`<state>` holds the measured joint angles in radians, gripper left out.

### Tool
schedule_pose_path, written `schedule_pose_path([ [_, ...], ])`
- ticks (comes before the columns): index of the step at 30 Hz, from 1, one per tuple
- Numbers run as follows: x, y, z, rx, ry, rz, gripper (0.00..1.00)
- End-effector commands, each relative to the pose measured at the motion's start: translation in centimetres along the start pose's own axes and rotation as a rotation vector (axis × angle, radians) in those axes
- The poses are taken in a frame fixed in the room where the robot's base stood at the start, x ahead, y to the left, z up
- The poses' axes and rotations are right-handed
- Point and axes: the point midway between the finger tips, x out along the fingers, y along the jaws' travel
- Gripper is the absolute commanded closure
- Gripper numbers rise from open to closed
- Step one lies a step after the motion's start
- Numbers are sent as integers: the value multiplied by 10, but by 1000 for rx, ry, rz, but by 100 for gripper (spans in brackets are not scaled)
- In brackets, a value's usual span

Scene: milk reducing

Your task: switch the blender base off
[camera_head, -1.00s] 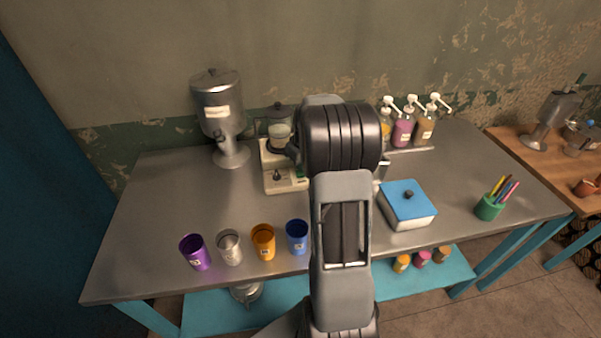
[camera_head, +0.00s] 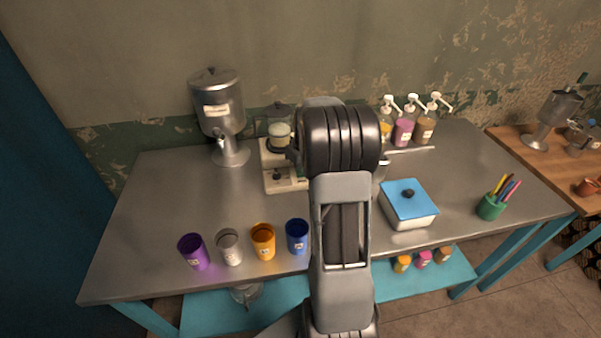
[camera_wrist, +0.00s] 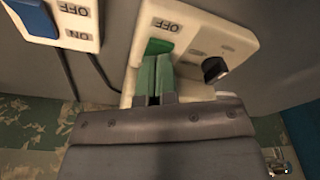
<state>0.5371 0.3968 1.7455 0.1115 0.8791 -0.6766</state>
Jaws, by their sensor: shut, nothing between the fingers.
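The blender base (camera_head: 285,181) is a cream box with a dark knob, standing on the metal table with a lidded jar (camera_head: 279,130) on it. In the wrist view its cream panel (camera_wrist: 196,45) carries a green switch (camera_wrist: 158,46), an upside-down OFF label (camera_wrist: 163,25) and a black knob (camera_wrist: 214,68). My gripper (camera_wrist: 154,62) is shut and empty, its green-faced fingers together right at the switch's edge. I cannot tell whether they touch it or which way the switch is set. My arm hides the gripper in the head view.
Another cream unit with a blue switch (camera_wrist: 32,16) sits at the upper left of the wrist view. A metal dispenser (camera_head: 218,115), pump bottles (camera_head: 403,131), a blue-lidded box (camera_head: 410,203) and several cups (camera_head: 263,241) stand on the table. The left table area is clear.

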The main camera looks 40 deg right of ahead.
Motion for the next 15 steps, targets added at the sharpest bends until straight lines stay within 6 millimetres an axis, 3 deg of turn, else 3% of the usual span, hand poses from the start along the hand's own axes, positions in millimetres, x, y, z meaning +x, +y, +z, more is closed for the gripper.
schedule_pose_path([
  [15, 8, 0, 1, 0, 0, 0, 100],
])
